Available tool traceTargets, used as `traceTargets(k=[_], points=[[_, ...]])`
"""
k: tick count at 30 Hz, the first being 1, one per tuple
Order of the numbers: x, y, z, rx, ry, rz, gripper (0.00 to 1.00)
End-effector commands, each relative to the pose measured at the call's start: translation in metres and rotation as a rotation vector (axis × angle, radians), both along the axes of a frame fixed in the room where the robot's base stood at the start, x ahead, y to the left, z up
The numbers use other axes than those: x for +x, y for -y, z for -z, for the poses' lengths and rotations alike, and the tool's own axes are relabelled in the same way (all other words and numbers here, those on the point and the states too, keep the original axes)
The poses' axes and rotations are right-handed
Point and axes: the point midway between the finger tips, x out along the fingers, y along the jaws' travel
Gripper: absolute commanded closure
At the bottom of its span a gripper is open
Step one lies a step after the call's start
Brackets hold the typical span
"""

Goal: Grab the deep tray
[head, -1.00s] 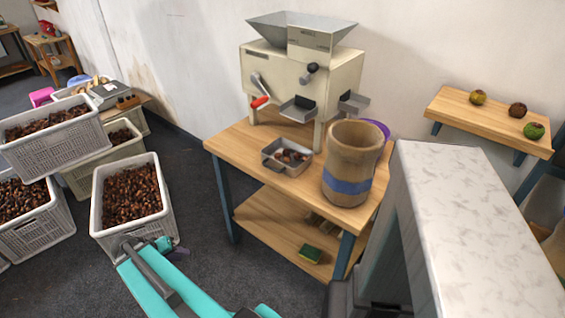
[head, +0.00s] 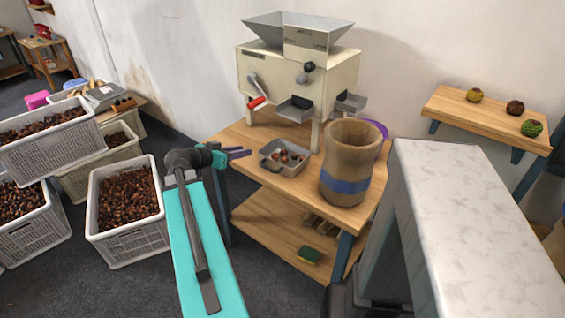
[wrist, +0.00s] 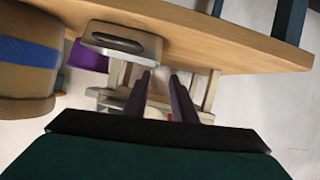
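The deep tray (head: 272,166) is a grey metal tray with a few chestnuts in it, on the wooden table in front of the machine. In the wrist view, which is turned upside down, the tray (wrist: 100,30) shows its end with a slotted handle. My gripper (head: 241,153) is at the table's left edge, left of the tray and apart from it. In the wrist view its two dark purple fingers (wrist: 162,80) stand apart with nothing between them.
A cream machine (head: 297,80) with a hopper stands behind the tray. A brown sack with a blue band (head: 348,187) stands right of it on the wooden table (head: 228,140). Crates of chestnuts (head: 130,243) stand on the floor at left. A marble-topped surface (head: 470,220) is at right.

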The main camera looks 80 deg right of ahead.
Motion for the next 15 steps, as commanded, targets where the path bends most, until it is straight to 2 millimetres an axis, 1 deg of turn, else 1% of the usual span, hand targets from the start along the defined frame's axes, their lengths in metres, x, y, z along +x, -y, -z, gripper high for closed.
traceTargets(k=[11, 15], points=[[-0.0009, 0.0014, 0.0, -0.001, 0.0, 0.001, 0.76], [-0.0051, 0.0085, 0.0033, 0.0, 0.0, 0.002, 0.76]])
